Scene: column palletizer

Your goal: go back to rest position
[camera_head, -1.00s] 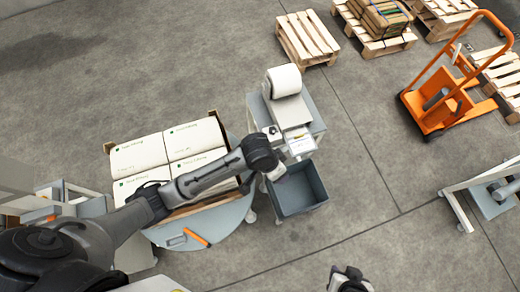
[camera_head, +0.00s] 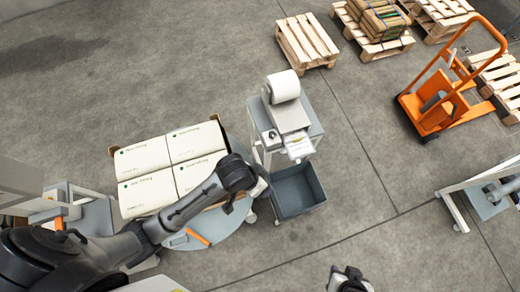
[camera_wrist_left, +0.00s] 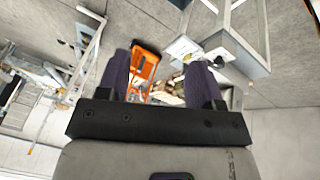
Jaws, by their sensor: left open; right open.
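My left arm reaches in from the left of the head view, low over the near edge of the loaded pallet. Its gripper (camera_head: 262,183) is beside the cartons, left of the grey bin, partly hidden by its own wrist. In the left wrist view the two dark fingers (camera_wrist_left: 163,75) stand apart with nothing held between them. My right gripper (camera_head: 347,280) shows at the bottom edge of the head view, over bare floor, open and apart from any object. Most of the right arm is out of frame.
White cartons (camera_head: 143,158) stand on a pallet on a round grey turntable (camera_head: 225,222). A label printer stand (camera_head: 289,118) and a grey bin (camera_head: 298,190) are just right of it. An orange stacker (camera_head: 440,105) and wooden pallets (camera_head: 306,40) are farther back. The lower-middle floor is clear.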

